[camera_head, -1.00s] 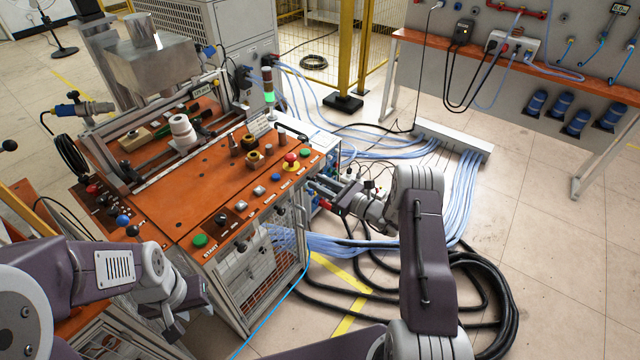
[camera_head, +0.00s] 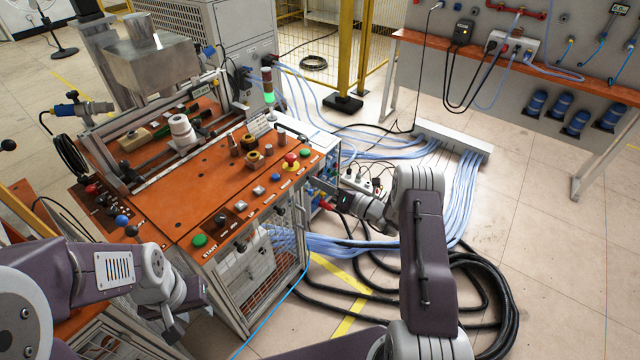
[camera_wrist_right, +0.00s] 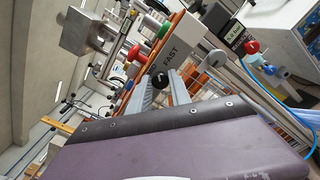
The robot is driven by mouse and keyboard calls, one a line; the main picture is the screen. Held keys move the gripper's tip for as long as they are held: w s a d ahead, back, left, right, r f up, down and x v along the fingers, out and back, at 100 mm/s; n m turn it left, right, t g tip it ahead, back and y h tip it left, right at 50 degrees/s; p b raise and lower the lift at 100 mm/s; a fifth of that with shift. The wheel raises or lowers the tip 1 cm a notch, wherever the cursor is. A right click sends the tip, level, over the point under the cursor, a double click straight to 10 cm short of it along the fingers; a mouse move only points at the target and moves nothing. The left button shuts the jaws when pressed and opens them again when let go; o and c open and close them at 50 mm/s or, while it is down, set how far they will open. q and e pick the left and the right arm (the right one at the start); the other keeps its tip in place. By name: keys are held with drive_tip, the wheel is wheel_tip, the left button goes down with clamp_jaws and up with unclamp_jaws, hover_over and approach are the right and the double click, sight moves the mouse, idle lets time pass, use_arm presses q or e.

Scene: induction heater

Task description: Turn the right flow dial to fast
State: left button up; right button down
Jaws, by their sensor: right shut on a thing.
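The right flow dial (camera_wrist_right: 160,81) is a black knob with a white pointer mark in the right wrist view, on the orange-edged panel near the word FAST. My right gripper (camera_wrist_right: 163,92) has a finger on each side of it and is shut on it. In the head view the right gripper (camera_head: 314,187) is at the right front corner of the machine, and the dial there is hard to make out. My left gripper (camera_head: 172,326) is low at the left, away from the panel. Its fingers are too unclear to tell open from shut.
The orange machine top (camera_head: 190,205) carries several buttons, including a red emergency stop (camera_head: 291,160) and a green START button (camera_head: 199,240). A white power strip (camera_head: 360,182) and blue hoses (camera_head: 350,243) lie beside my right wrist. Black cables (camera_head: 480,290) coil on the floor.

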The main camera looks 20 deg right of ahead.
drive_tip(key=shift+m, duration=1.6)
drive_tip(key=c, duration=1.2)
unclamp_jaws()
drive_tip(key=v, duration=0.9)
drive_tip(key=shift+d, duration=0.1)
